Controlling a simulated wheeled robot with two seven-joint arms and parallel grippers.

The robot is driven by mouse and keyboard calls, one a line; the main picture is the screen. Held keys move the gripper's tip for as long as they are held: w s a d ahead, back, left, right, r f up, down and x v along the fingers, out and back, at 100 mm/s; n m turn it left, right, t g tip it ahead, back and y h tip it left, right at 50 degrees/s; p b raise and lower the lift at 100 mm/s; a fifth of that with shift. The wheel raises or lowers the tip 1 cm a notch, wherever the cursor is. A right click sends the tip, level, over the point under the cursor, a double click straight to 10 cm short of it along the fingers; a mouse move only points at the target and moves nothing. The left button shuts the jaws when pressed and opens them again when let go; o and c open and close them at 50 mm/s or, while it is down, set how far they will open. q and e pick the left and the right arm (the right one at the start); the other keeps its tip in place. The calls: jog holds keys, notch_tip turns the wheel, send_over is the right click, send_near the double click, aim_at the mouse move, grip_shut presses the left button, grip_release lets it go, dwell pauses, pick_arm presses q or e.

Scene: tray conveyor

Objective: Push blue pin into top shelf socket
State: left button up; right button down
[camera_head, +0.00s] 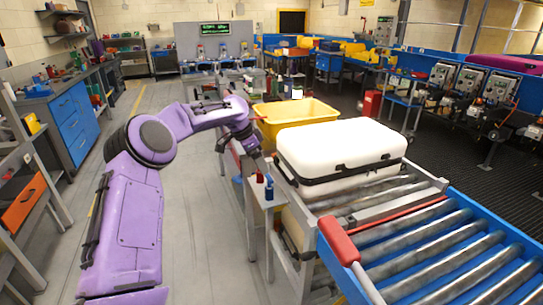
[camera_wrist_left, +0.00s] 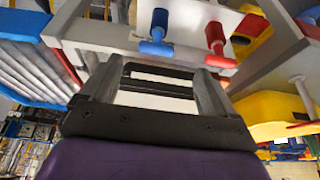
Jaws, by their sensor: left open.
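A blue pin (camera_head: 268,188) stands on a small light shelf (camera_head: 266,203) at the side of the conveyor; a red pin (camera_head: 260,178) is just beside it. In the wrist view the blue pin (camera_wrist_left: 157,38) is upper centre, and the red pin (camera_wrist_left: 216,45) is to its right. My left gripper (camera_head: 259,158) hangs just above and behind the pins in the head view. In the wrist view its two dark fingers (camera_wrist_left: 155,72) are apart with nothing held between them. They appear close to the blue pin but not closed on it. The sockets cannot be made out. My right gripper is out of view.
A white case (camera_head: 340,150) lies on the roller conveyor (camera_head: 440,255) right of the shelf. A yellow bin (camera_head: 295,113) is behind it. A red-ended lever (camera_head: 338,240) is near the front. The floor left of the conveyor is clear.

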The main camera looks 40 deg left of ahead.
aim_at(270, 177)
pick_arm(q)
jog(key=x, duration=0.6)
jog(key=p+x, duration=0.1)
jog(key=x, duration=0.2)
jog(key=shift+w+d, duration=0.2)
jog(key=shift+d, duration=0.25)
jog(key=shift+f, duration=0.55)
jog(key=shift+w, duration=0.1)
jog(key=c, duration=1)
jog(key=shift+c, duration=0.3)
jog(key=shift+r, duration=0.15)
jog(key=shift+r+p, duration=2.7)
